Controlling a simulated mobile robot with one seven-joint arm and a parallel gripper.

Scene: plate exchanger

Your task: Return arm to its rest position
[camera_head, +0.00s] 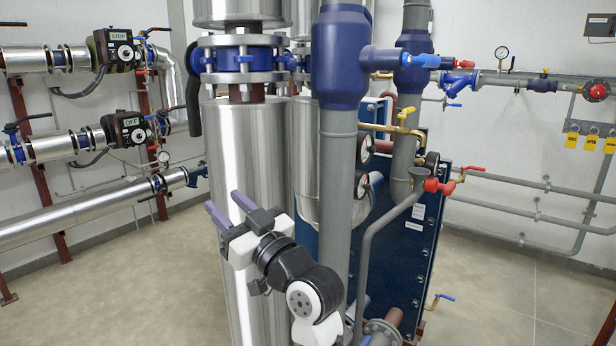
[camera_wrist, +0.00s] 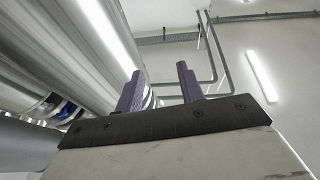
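My gripper (camera_head: 230,208) is raised in front of the large silver vertical pipe (camera_head: 259,150) in the head view. Its two purple fingers stand apart with nothing between them. My white and black arm reaches up from the lower middle of the picture. In the wrist view, my gripper (camera_wrist: 160,85) also shows its two purple fingers apart and empty, pointing up toward the ceiling. I cannot tell whether the gripper touches the silver pipe.
A grey vertical pipe (camera_head: 336,210) and the dark blue plate exchanger (camera_head: 405,250) stand right of my arm. Silver horizontal pipes (camera_head: 80,215) with valves line the left wall. Bare floor (camera_head: 130,280) is open at the lower left and right.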

